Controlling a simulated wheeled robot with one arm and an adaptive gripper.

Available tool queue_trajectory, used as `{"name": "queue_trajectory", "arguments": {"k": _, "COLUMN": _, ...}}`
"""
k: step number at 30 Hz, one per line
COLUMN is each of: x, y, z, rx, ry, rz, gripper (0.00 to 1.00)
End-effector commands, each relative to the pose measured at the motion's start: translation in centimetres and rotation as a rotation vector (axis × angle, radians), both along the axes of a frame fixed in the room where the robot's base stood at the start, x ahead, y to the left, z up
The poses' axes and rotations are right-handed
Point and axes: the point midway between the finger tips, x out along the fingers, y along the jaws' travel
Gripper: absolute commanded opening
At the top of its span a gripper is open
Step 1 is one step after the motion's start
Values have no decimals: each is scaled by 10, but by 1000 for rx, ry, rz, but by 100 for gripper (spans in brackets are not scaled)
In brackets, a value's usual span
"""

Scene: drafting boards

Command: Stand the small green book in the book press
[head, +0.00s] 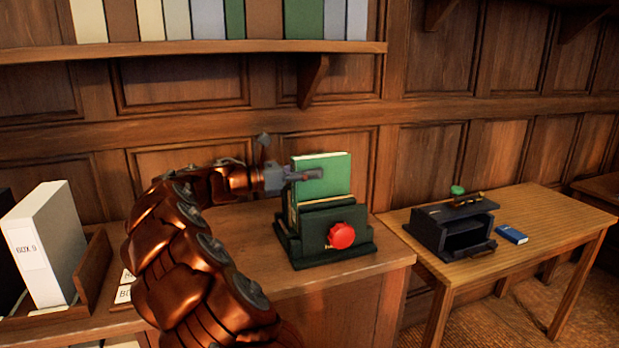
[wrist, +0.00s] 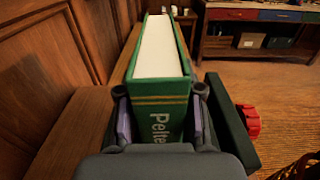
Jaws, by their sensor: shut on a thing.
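The small green book (head: 322,178) stands upright in the book press (head: 325,231), a dark green block with a red knob (head: 342,235). Its lower part is hidden by the front plate of the press. My gripper (head: 308,174) is shut on the upper part of the book from the left. In the wrist view the green book (wrist: 162,98) sits between the two fingers of my gripper (wrist: 160,120), its spine with gold lines and lettering facing me. The dark press plate (wrist: 232,125) and red knob (wrist: 248,121) are to its right. Whether the book touches the press floor is hidden.
A white box file (head: 42,245) stands in a wooden rack at the left. A shelf of books (head: 210,48) runs above. A wooden table (head: 520,210) at the right bears a black device (head: 450,228) and a blue book (head: 511,234).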

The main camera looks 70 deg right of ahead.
Motion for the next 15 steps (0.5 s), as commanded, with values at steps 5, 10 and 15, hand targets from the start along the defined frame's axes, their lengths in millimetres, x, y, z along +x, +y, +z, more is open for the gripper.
{"name": "queue_trajectory", "arguments": {"k": 5, "x": 0, "y": 0, "z": -11, "rx": -2, "ry": 1, "rz": 0, "gripper": 0}}
{"name": "queue_trajectory", "arguments": {"k": 10, "x": 0, "y": 0, "z": -10, "rx": -2, "ry": 1, "rz": -1, "gripper": 0}}
{"name": "queue_trajectory", "arguments": {"k": 15, "x": -1, "y": 0, "z": -13, "rx": -1, "ry": -1, "rz": -1, "gripper": 39}}
